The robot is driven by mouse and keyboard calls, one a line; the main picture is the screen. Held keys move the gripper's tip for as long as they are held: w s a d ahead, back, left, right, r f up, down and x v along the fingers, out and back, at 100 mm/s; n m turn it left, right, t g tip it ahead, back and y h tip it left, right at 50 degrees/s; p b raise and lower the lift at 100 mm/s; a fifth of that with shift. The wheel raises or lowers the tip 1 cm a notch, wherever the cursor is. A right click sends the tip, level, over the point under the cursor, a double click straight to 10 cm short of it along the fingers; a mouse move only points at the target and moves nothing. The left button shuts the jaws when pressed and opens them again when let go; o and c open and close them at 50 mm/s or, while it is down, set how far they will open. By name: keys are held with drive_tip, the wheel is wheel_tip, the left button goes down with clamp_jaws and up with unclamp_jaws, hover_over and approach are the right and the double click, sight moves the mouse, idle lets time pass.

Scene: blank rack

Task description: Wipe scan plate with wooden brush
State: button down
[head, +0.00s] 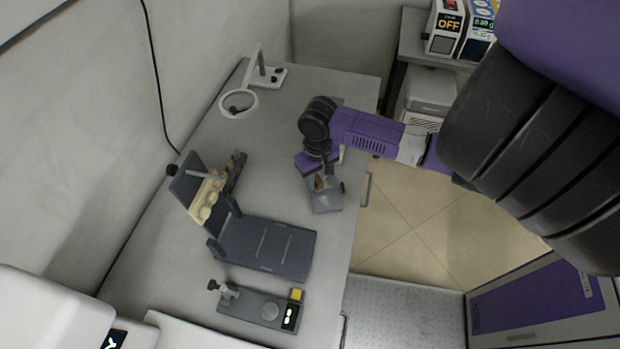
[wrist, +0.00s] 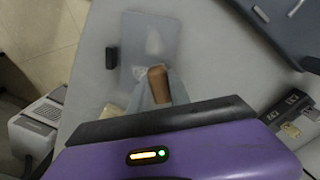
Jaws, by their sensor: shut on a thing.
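My gripper (head: 318,170) is over the right part of the grey table and is shut on the wooden brush. The brush's brown handle (wrist: 158,84) sticks out past the gripper edge in the wrist view, and a small part of the brown wood (head: 319,183) shows in the head view. A small grey plate (head: 327,204), which looks like the scan plate, lies just below the gripper. In the wrist view the plate (wrist: 135,60) bears pale marks. I cannot tell whether the brush touches it.
A dark stand (head: 265,248) with a cream holder (head: 206,200) stands left of the plate. A small device (head: 262,308) is at the front, and a ring stand (head: 240,103) is at the back. A small black block (wrist: 112,57) sits beside the plate. The table's right edge is close.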

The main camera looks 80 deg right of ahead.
sight(332, 187)
drive_tip(key=shift+s+d+f+p, duration=0.1)
drive_tip(key=shift+s+d+p, duration=0.15)
drive_tip(key=shift+s, duration=0.95)
drive_tip(key=shift+s+d+p, duration=0.15)
drive_tip(key=shift+s+p, duration=0.05)
drive_tip(key=shift+s, duration=0.95)
drive_tip(key=shift+w+r, duration=0.1)
drive_tip(key=shift+r, duration=2.95)
wheel_tip(332, 187, up, 3)
